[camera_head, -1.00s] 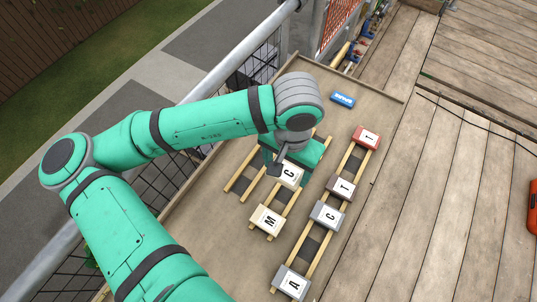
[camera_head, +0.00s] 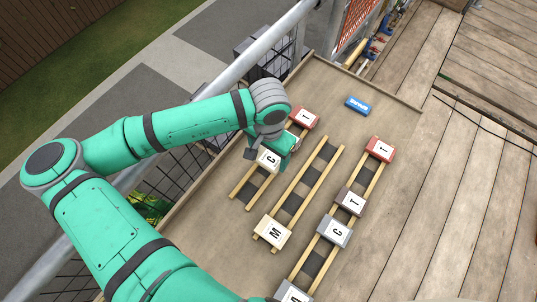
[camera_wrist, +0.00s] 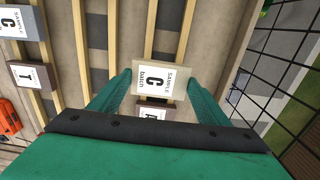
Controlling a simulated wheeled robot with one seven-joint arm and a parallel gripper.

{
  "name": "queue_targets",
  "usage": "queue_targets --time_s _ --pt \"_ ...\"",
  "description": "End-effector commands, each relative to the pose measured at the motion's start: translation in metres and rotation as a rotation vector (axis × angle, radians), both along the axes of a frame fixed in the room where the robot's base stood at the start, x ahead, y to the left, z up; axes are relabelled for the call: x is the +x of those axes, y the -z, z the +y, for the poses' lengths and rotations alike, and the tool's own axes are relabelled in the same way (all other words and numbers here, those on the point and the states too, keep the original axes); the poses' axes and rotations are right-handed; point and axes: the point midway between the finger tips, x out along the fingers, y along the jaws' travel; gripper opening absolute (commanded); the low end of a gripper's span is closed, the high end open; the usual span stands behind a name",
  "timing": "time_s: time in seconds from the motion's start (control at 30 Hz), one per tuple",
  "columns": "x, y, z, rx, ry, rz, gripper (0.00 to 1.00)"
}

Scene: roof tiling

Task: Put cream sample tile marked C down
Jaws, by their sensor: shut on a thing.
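The cream sample tile marked C (camera_head: 268,159) is between the fingers of my gripper (camera_wrist: 160,92), which is shut on it. In the wrist view the tile (camera_wrist: 160,78) shows its label, with a green finger at each side. In the head view it is over the left pair of wooden rails (camera_head: 240,190), near a red tile (camera_head: 304,117) at the far end of that pair. I cannot tell whether the tile touches the rails. My gripper partly hides the rails and something pale just beyond the tile.
The middle rails (camera_head: 312,178) carry a cream tile M (camera_head: 272,233) at the near end. A blue object (camera_head: 358,105) lies beyond. Mesh railing borders the left.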

Motion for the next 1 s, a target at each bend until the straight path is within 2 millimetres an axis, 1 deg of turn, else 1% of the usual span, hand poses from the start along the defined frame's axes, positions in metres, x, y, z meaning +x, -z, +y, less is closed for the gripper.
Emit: queue_targets --time_s 0.2,0.27,0.53,0.9,0.93,0.97,1.0 --pt "0.001 0.028 0.004 0.001 -0.005 0.001 0.44" --pt "0.001 0.033 0.004 0.000 -0.004 0.001 0.44" --pt "0.001 0.035 0.008 0.000 -0.012 0.000 0.44" --pt "0.001 0.044 0.005 0.000 -0.008 0.000 0.44" --pt "0.001 0.043 0.005 0.000 -0.008 0.000 0.77" --pt "0.001 0.043 0.005 0.001 -0.008 -0.001 0.84" --pt "0.001 0.043 0.005 0.001 -0.008 -0.001 0.89"
